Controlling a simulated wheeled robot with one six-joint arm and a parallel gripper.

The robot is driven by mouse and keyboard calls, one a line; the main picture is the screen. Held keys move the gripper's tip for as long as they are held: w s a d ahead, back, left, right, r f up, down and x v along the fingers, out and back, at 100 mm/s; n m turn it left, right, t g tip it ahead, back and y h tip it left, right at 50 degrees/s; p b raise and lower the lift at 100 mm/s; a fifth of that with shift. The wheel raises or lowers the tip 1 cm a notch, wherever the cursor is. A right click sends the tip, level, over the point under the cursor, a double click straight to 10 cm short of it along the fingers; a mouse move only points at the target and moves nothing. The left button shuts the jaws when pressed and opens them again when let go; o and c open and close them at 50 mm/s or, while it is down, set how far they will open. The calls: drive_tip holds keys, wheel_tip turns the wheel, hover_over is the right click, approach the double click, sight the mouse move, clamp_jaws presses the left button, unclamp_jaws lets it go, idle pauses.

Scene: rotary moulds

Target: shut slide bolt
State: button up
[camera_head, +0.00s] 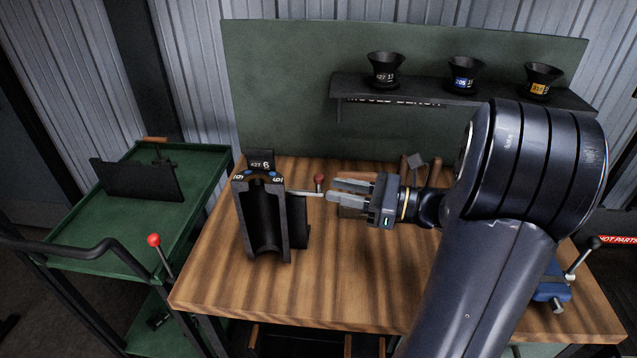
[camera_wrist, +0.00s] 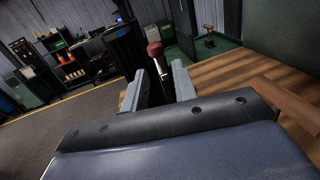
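A dark mould (camera_head: 243,215) stands on the wooden bench with its hollow half facing me and a number tag on top. A pale bolt rod (camera_head: 303,193) reaches right from its top. The bolt's red ball knob (camera_head: 319,180) stands upright on a short stem, and it also shows in the wrist view (camera_wrist: 155,49). My gripper (camera_head: 332,190) is open and level, just right of the knob, pointing left at it. In the wrist view its fingers (camera_wrist: 157,80) are apart, with the knob in line with the gap. Whether the stem is between the fingertips is unclear.
A green cart (camera_head: 120,255) with a tray and a red-knobbed lever (camera_head: 154,240) stands left. A shelf (camera_head: 450,93) with three dark funnels hangs behind. A blue clamp (camera_head: 552,282) sits at the bench's right. The front of the bench is clear.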

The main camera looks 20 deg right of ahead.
sight(319, 184)
drive_tip(key=shift+x, duration=2.5)
clamp_jaws()
